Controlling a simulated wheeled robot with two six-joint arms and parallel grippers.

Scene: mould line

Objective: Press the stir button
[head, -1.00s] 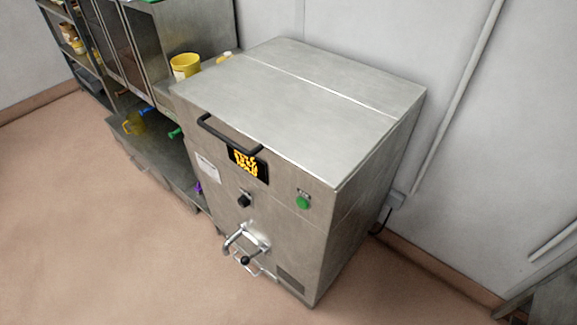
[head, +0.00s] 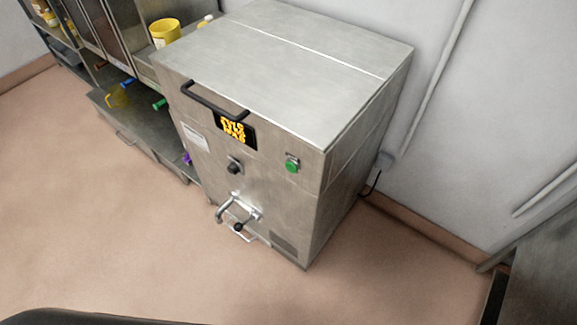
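A steel machine (head: 290,110) stands against the wall in the middle of the head view. A green round button (head: 292,166) sits on the upper right of its front face; its label is too small to read. A black knob (head: 234,168) is to its left, below a lit display with yellow characters (head: 235,130). A spout with a black-knobbed lever (head: 238,216) sticks out lower down. Neither of my grippers shows in the head view.
Left of the machine is a steel counter and cabinet (head: 140,130) with a yellow tub (head: 165,33) on top and coloured-handled items below. A steel surface (head: 540,275) stands at the lower right. The floor (head: 130,240) in front is clear.

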